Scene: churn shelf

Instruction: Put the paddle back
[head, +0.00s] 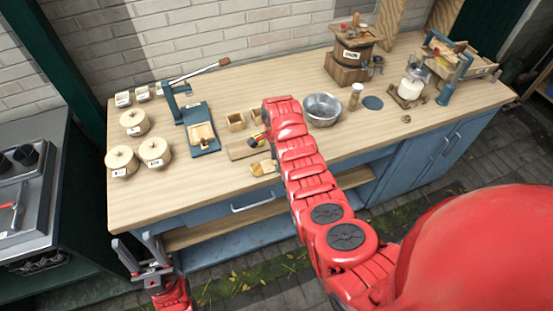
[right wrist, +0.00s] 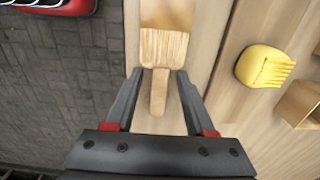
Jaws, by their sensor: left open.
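The wooden paddle (right wrist: 163,48), with a ribbed head and a short handle, lies near the counter's front edge in the right wrist view. My right gripper (right wrist: 159,75) is open, with its fingers on either side of the handle and a gap at each side. In the head view, a small pale wooden piece (head: 262,167) by the front edge looks like the paddle. The right fingertips are hard to make out there. My left gripper (head: 138,243) is open and empty, in front of the counter at the lower left. The churn (head: 350,65) stands at the back.
A yellow ribbed piece (right wrist: 266,66) lies right of the paddle. Small wooden boxes (head: 236,121), a metal bowl (head: 322,108) and a blue press (head: 203,137) stand around my right arm. Lidded jars (head: 155,152) fill the counter's left end. The front left counter strip is clear.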

